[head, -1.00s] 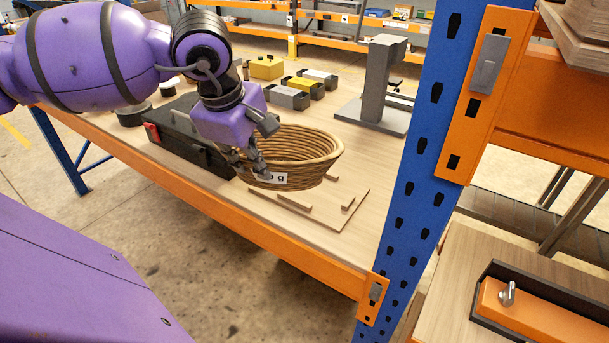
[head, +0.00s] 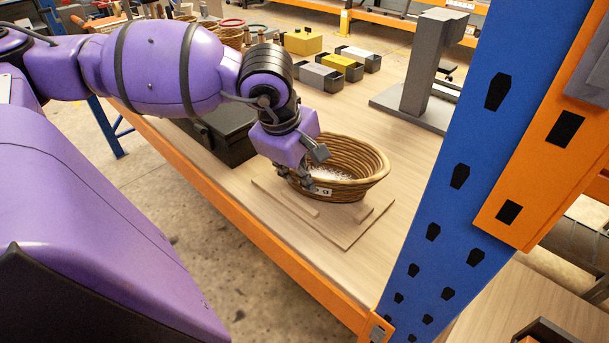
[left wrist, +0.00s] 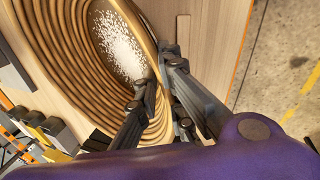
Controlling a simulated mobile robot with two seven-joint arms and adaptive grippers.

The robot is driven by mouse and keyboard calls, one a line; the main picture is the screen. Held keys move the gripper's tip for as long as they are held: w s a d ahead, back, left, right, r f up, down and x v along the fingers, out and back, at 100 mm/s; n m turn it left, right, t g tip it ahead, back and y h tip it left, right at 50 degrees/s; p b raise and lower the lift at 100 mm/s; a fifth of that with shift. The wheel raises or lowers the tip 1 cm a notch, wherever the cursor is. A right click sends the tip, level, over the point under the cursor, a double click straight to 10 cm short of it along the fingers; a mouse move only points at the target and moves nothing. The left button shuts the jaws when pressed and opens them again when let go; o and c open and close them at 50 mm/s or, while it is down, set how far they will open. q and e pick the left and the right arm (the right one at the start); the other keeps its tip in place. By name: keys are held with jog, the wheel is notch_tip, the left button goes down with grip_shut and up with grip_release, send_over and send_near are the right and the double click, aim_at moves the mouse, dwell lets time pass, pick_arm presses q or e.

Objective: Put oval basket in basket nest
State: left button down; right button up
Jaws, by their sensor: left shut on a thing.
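The oval basket (head: 372,180) is brown wicker with a white label on its near side. White grains lie inside it, and they also show in the left wrist view (left wrist: 122,45). The basket nest (head: 343,237), a flat wooden board with raised strips, lies on the table. The basket is upright over its far part; whether its bottom touches the board is hard to tell. My left gripper (head: 305,183) is shut on the basket's near-left rim. In the left wrist view its fingers (left wrist: 158,78) sit either side of the wicker rim (left wrist: 145,32). My right gripper is not in view.
A black case (head: 228,130) stands left of the nest. A grey stand (head: 420,85) is behind right. Small yellow and grey bins (head: 340,66) stand farther back. A blue rack post (head: 470,170) rises at the right. The table's orange front edge (head: 240,218) is close.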

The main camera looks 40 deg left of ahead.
pick_arm(q)
jog(key=shift+s+a+f, duration=0.1)
jog(key=shift+s+f, duration=0.25)
jog(key=shift+s, duration=0.05)
jog(key=shift+s+r, duration=0.15)
jog(key=shift+s, duration=0.15)
jog(key=c, duration=2.3)
grip_release()
jog(key=o, duration=0.4)
jog(key=shift+w, duration=0.25)
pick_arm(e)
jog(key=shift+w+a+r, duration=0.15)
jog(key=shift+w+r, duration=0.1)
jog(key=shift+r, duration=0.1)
pick_arm(q)
jog(key=shift+s, duration=0.1)
jog(key=p+v, duration=0.3)
jog(key=v, duration=0.9)
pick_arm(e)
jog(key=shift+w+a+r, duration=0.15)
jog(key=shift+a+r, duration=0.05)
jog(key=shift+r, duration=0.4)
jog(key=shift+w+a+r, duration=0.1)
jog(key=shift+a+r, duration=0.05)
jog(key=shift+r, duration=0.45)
